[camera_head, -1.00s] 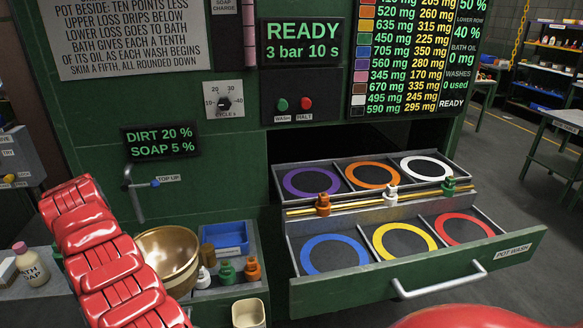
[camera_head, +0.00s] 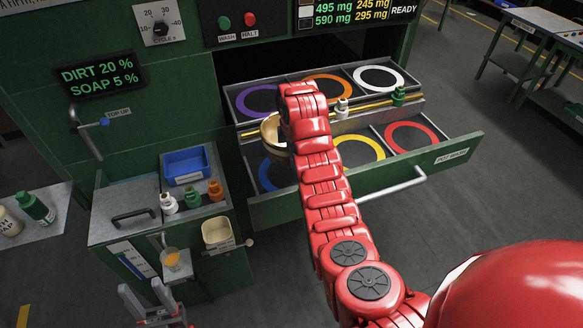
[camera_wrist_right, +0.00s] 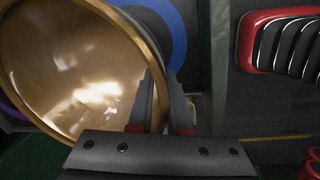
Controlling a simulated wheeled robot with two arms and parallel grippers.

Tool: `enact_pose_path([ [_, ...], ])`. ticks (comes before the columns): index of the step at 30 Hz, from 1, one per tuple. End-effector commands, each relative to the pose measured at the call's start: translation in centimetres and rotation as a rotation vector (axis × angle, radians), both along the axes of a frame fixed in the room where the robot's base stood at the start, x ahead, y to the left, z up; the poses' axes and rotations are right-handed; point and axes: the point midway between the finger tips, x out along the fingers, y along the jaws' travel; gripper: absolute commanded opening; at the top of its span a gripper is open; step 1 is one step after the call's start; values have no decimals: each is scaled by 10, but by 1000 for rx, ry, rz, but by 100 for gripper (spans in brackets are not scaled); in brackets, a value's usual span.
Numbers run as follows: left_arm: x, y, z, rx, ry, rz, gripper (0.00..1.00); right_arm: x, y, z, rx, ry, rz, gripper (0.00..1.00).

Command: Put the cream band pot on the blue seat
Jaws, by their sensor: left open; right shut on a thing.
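The pot (camera_head: 271,133) is brass-coloured inside, with a paler outer side; my right arm partly hides it in the head view. It is in the air over the left part of the open drawer, near the front-left compartment. The right wrist view shows its wide mouth (camera_wrist_right: 75,75) and my right gripper (camera_wrist_right: 162,95) shut on its rim. The blue seat (camera_head: 264,174) is a blue ring in that front-left compartment, partly behind my right arm. Its blue arc (camera_wrist_right: 172,35) shows beyond the pot in the wrist view. My left gripper (camera_head: 141,290) is open and empty at bottom left.
The drawer also has purple (camera_head: 247,103), orange (camera_head: 335,80), white (camera_head: 380,76), yellow (camera_head: 371,148) and red (camera_head: 425,130) rings. Small bottles stand on its middle rail. A side cabinet at left carries a blue tray (camera_head: 185,166), small bottles and a cream cup (camera_head: 217,232).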

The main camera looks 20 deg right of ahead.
Motion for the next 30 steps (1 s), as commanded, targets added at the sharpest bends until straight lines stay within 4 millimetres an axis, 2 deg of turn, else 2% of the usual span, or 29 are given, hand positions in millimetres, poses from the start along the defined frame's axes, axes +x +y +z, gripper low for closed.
enact_pose_path([
  [2,0,0,-3,0,0,0,50,0,-4,-6,-1,-6,30,0],
  [6,0,0,-22,0,0,0,50,0,-4,-30,0,-7,42,0],
  [8,0,0,-7,0,1,0,50,-1,-2,-31,1,-2,43,0],
  [9,0,0,-2,0,0,0,50,-2,-2,-39,1,2,42,0],
  [21,0,0,21,0,0,0,50,0,-2,-87,-1,-4,39,0],
  [24,0,0,23,0,0,0,50,-1,-3,-97,0,-4,38,0],
  [30,0,0,21,0,0,0,50,0,-3,-99,-1,-8,38,0],
])
